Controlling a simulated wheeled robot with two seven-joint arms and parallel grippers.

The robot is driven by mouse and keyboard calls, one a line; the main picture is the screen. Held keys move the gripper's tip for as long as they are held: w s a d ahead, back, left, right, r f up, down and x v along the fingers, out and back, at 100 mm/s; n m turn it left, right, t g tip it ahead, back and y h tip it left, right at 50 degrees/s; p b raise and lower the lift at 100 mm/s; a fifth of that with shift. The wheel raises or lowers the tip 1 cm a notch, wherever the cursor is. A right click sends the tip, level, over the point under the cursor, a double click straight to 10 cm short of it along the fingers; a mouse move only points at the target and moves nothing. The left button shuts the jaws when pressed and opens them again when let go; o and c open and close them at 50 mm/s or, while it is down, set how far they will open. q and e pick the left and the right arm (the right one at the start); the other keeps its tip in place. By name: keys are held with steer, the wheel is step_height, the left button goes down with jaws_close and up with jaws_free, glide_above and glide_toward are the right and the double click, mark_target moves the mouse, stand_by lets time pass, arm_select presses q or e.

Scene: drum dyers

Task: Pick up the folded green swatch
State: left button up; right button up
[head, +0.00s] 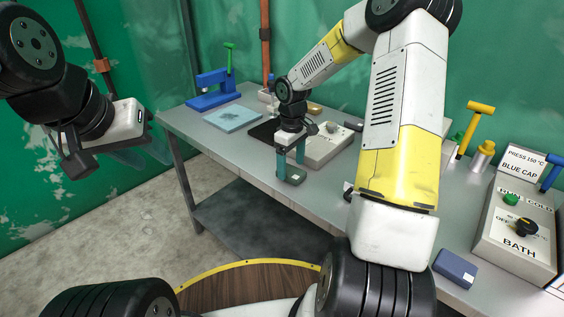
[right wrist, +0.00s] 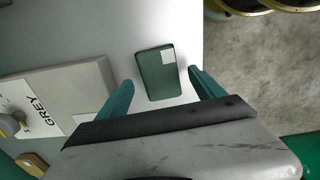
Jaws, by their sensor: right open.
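The folded green swatch (head: 293,178) is a small dark green block lying on the grey table near its front edge. In the right wrist view the swatch (right wrist: 154,79) has a pale square at one corner. My right gripper (head: 290,170) points down over it, with its teal fingers apart. In the right wrist view the right gripper (right wrist: 162,78) has a finger on either side of the swatch, with gaps showing and nothing held. My left gripper (head: 148,150) hangs at the left, away from the table; its fingers blend into the green wall.
A grey box labelled GREY (right wrist: 65,98) stands beside the swatch. A blue press (head: 212,92) and a light blue cloth (head: 234,118) are at the table's far left. The BATH box (head: 515,240) and a dark blue block (head: 455,268) are at the right.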

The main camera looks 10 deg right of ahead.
step_height(320, 180, down, 2)
steer(key=shift+f, duration=0.2)
steer(key=c, duration=1.4)
steer(key=shift+r, duration=0.15)
steer(key=shift+c, duration=0.2)
